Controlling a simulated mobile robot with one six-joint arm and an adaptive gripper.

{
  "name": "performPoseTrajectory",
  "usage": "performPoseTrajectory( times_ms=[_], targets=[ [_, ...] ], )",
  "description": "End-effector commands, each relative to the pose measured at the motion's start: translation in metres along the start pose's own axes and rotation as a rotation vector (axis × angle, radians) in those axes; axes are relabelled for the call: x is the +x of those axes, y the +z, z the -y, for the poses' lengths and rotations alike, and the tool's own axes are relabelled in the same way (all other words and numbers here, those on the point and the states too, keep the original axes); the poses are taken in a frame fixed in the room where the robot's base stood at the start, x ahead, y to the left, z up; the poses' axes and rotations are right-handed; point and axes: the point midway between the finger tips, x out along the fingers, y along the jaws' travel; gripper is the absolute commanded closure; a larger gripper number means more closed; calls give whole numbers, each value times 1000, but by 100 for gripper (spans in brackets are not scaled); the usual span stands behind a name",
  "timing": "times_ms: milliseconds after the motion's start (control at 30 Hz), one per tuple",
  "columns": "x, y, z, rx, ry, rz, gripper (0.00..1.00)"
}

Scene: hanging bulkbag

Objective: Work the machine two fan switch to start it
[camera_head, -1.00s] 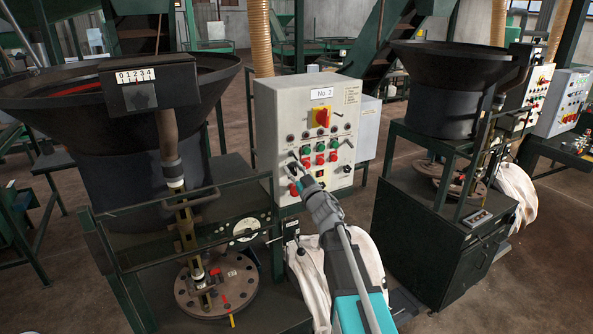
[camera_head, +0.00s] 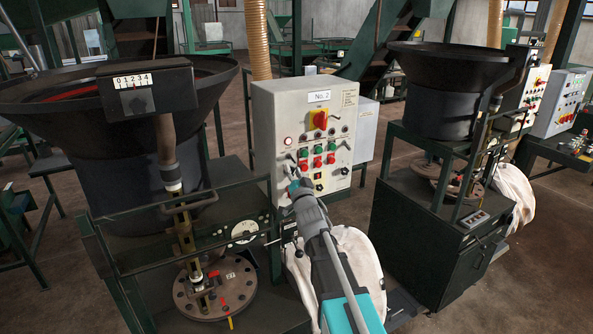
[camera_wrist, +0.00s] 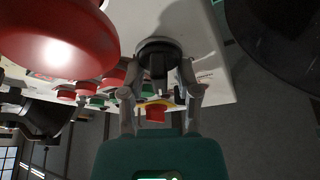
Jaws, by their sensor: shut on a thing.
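The No. 2 control panel (camera_head: 265,110) is a pale grey box in the middle of the head view, with a red and yellow main switch (camera_head: 320,119) and rows of buttons. My gripper (camera_head: 294,187) is at the panel's lower left. In the wrist view my gripper (camera_wrist: 160,68) has its two fingers on either side of a black rotary knob (camera_wrist: 157,56), closed on it. In the head view my gripper hides this knob. The fan label is too small to read. A round light (camera_head: 288,141) at the panel's left looks lit.
A large red button (camera_wrist: 58,38) is close beside the knob in the wrist view. Several red and green buttons (camera_head: 318,161) are above my gripper. A hopper (camera_head: 75,150) stands left; a white bag (camera_head: 355,260) hangs below the panel.

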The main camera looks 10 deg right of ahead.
Motion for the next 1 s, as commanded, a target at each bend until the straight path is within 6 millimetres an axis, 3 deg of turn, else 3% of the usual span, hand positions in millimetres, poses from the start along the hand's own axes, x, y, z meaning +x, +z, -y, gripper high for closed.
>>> performPoseTrajectory(
  times_ms=[467,500,1000],
  targets=[
    [0,2,-1,17,11,5,100],
    [0,2,0,17,11,5,51],
    [0,2,1,16,7,2,49]
  ],
)
